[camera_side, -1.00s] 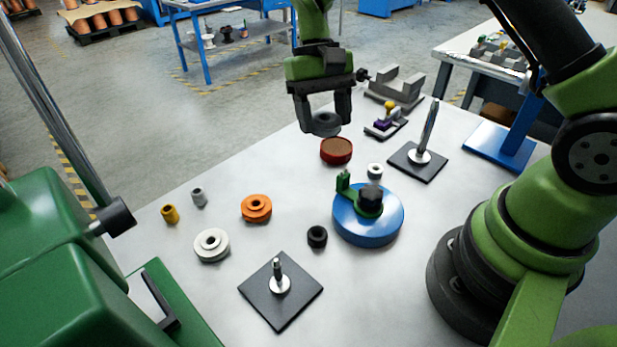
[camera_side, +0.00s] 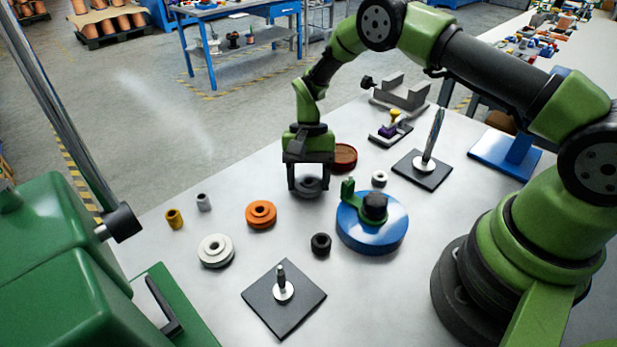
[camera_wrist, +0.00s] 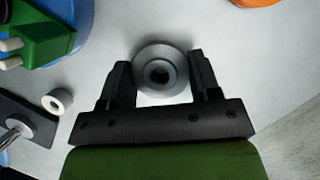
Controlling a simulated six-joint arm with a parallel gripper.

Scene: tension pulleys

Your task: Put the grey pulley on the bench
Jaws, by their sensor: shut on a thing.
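The grey pulley (camera_side: 308,182) is between the two fingers of my gripper (camera_side: 308,190), left of the blue round fixture, in the side view. In the wrist view the grey pulley (camera_wrist: 160,54) lies face-on, its dark hole visible, with a black finger on each side of it. My gripper (camera_wrist: 159,68) is shut on it. The pulley is low over the bench (camera_side: 190,290); whether it touches the surface I cannot tell.
A red-brown disc (camera_side: 345,153) stands just behind my gripper. An orange pulley (camera_side: 261,213), a white pulley (camera_side: 215,246), a black ring (camera_side: 321,244) and the blue fixture (camera_side: 372,238) stand around. Bare bench lies directly in front of the gripper.

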